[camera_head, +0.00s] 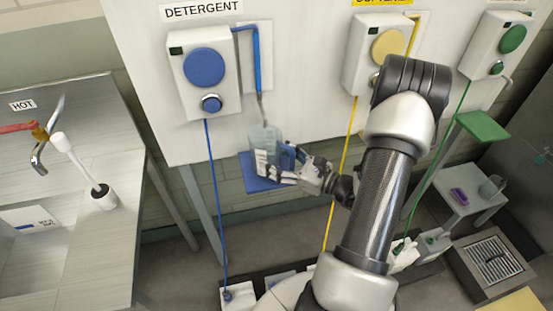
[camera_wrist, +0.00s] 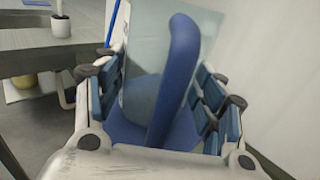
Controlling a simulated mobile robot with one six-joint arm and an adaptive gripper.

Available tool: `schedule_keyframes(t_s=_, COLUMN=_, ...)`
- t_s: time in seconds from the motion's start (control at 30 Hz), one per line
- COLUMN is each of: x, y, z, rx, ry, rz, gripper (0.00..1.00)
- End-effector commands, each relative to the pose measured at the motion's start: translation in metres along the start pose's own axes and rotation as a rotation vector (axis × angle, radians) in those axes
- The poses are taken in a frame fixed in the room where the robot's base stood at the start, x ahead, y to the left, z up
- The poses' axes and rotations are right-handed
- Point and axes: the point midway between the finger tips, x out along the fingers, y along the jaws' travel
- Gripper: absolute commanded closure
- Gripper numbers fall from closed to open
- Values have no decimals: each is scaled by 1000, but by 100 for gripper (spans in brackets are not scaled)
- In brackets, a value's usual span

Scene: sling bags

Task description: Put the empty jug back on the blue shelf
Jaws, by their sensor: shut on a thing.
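The jug (camera_head: 265,141) is a clear, greyish container with a pale label, and its blue handle (camera_wrist: 177,75) fills the middle of the wrist view. My gripper (camera_head: 283,173) is shut on the jug, with its fingers on both sides of the handle in the wrist view (camera_wrist: 160,100). The blue shelf (camera_head: 262,184) is a small flat plate on the wall below the detergent dispenser. The jug is at the shelf, under the blue spout; the gripper hides part of the contact, so I cannot tell whether its base touches the shelf.
The detergent dispenser (camera_head: 205,68) with a blue spout (camera_head: 257,65) is above the jug. A yellow-knobbed dispenser (camera_head: 378,55) and a green-knobbed one (camera_head: 498,45) are to the right. A green shelf (camera_head: 483,126) juts out at right. A sink counter (camera_head: 110,215) stands at left.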

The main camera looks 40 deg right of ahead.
Motion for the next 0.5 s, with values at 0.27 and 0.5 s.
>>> schedule_keyframes(t_s=0.27, x=0, y=0, z=-3, rx=0, ry=0, rz=1, gripper=32)
schedule_keyframes(t_s=0.5, x=0, y=0, z=-3, rx=0, ry=0, rz=1, gripper=16)
